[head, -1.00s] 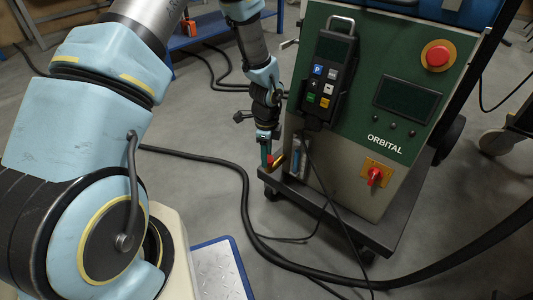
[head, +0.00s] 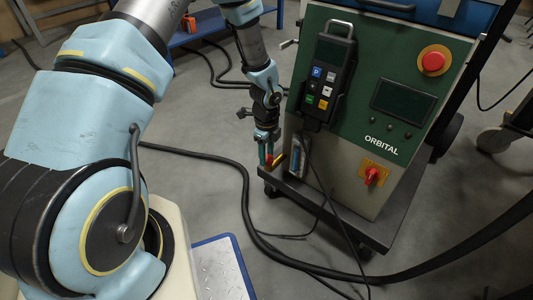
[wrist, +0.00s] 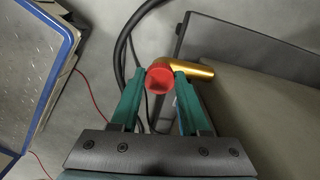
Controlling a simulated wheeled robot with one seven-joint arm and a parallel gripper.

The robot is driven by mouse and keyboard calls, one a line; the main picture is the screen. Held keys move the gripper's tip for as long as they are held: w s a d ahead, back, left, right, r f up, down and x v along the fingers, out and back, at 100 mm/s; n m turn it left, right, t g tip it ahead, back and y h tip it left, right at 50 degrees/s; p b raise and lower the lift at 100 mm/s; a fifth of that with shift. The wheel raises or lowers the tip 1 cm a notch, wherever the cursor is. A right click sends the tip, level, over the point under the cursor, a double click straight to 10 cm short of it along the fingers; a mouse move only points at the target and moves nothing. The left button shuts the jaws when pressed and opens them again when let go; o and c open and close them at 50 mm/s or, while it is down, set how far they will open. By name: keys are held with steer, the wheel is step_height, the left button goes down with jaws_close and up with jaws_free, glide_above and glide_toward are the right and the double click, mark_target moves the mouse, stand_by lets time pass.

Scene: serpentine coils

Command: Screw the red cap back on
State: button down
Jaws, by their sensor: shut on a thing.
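The red cap (wrist: 160,78) sits between the two teal fingertips of my gripper (wrist: 161,81) in the wrist view, with its round face towards the camera. My gripper is shut on it. A gold-coloured fitting (wrist: 194,69) runs right from behind the cap; the cap overlaps its near end, and I cannot tell whether the threads are engaged. In the head view my gripper (head: 266,154) points down at the front left corner of the green ORBITAL machine (head: 350,100). The gold fitting (head: 279,160) shows small beside the fingers there.
The machine stands on a dark wheeled cart (head: 330,215). Black cables (head: 248,215) cross the floor. A blue-edged metal platform (head: 220,270) lies in front.

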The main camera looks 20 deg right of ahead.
steer(key=shift+r+m+p, duration=0.1)
steer(key=shift+m+p, duration=0.9)
steer(key=shift+m, duration=0.6)
steer(key=shift+p, duration=0.35)
steer(key=shift+m+p, duration=0.55)
steer(key=shift+m, duration=0.15)
steer(key=shift+d+m+p, duration=0.1)
steer(key=shift+m+p, duration=0.5)
steer(key=shift+m, duration=0.3)
